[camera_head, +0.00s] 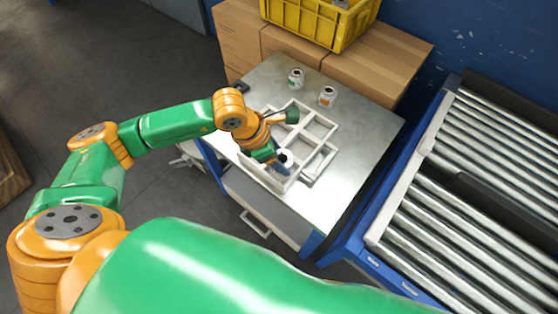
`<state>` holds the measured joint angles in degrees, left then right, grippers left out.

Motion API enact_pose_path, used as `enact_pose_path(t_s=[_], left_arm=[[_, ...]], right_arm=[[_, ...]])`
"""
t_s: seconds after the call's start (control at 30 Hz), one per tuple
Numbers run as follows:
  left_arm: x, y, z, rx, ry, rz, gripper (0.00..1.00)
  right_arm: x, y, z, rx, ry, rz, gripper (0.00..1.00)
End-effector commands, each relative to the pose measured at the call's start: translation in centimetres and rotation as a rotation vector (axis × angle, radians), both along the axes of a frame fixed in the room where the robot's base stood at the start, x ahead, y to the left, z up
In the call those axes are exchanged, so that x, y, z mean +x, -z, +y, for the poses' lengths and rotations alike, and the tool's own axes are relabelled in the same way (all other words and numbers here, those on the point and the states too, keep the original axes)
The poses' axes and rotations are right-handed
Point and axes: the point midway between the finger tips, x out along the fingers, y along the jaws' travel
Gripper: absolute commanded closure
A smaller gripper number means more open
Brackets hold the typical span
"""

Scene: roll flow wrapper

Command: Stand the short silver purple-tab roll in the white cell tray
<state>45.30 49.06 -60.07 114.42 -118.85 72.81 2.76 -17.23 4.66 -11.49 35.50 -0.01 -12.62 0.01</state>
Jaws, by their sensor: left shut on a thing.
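The white cell tray (318,121) lies on the metal table, with several open cells. My left gripper (278,161) reaches over the tray's near part, pointing down. It is shut on a small pale roll (285,155) with a dark core, partly hidden by the fingers. Its tab colour does not show, so I cannot confirm it is the purple-tab one. The roll is at or over a near cell; I cannot tell whether it touches the tray floor. My right gripper is not in view.
A roll with a green mark (296,79) and one with an orange mark (327,97) stand behind the tray. A yellow crate (318,27) sits on cardboard boxes (377,68) at the back. A roller conveyor (462,190) is at right. The table's right side (365,130) is clear.

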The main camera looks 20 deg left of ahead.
Motion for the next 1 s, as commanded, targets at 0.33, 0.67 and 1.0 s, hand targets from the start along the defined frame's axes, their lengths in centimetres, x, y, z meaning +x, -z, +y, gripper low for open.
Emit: enact_pose_path(t_s=[0.33,0.67,1.0], left_arm=[[1.8,5.0,0.5,0.001,0.000,0.004,1.00],[1.9,5.8,0.5,0.001,0.000,0.001,1.00],[1.8,5.6,0.6,0.001,0.000,0.001,0.02]], right_arm=[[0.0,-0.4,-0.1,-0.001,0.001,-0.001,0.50],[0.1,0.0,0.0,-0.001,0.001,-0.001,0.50],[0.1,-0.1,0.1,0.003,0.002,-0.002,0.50]])
